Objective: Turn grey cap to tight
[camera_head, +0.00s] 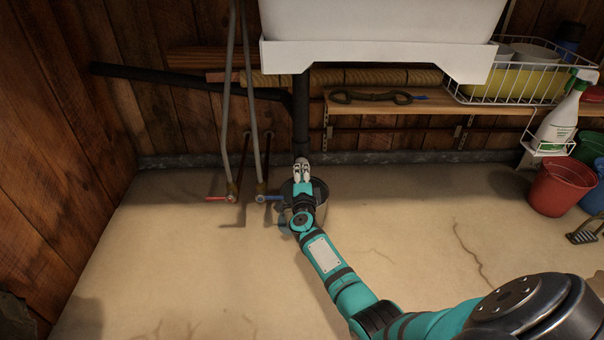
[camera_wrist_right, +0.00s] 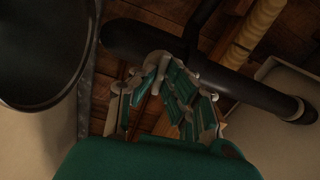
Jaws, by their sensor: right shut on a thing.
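My right gripper (camera_head: 301,165) is at the lower end of the black drain pipe (camera_head: 300,120) under the white sink. In the right wrist view the right gripper (camera_wrist_right: 160,62) has its fingers closed together against the dark pipe (camera_wrist_right: 235,82). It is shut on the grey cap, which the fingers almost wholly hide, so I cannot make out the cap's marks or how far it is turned. My left gripper is not in view.
A dark bucket (camera_head: 287,190) stands on the floor under my right gripper. Red (camera_head: 217,199) and blue (camera_head: 268,198) valve handles are just left. The sink (camera_head: 380,20) overhangs the pipe. A shelf (camera_head: 420,106), spray bottle (camera_head: 562,115) and red bucket (camera_head: 553,186) are right.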

